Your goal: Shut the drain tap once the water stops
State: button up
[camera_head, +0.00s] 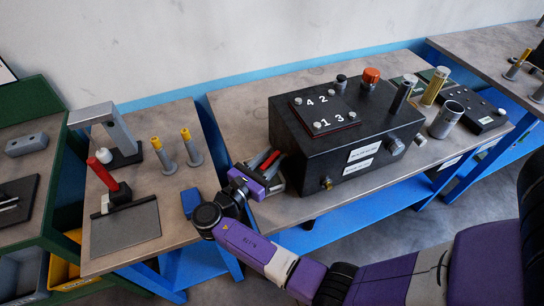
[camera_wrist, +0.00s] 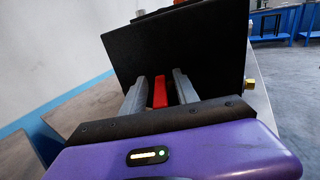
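A large black box (camera_head: 335,140) stands on the middle bench; its near side fills the middle of the wrist view (camera_wrist: 185,50). A red lever (camera_wrist: 160,92), perhaps the drain tap's handle, shows in front of this black side. It also shows in the head view (camera_head: 269,160). My gripper (camera_head: 267,166) is at the box's left side. In the wrist view, its two grey fingers (camera_wrist: 160,88) stand apart on either side of the red lever, with gaps showing. The lever's base is hidden, and I see no water.
A brass fitting (camera_head: 326,183) and a round knob (camera_head: 396,147) stick out of the box's front. Metal cylinders (camera_head: 445,119) stand right of the box. The left bench (camera_head: 165,205) holds a red-handled tool (camera_head: 119,190) and yellow-topped posts (camera_head: 190,147).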

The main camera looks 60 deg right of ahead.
jog(key=shift+c, duration=0.3)
grip_shut()
dwell(1.2)
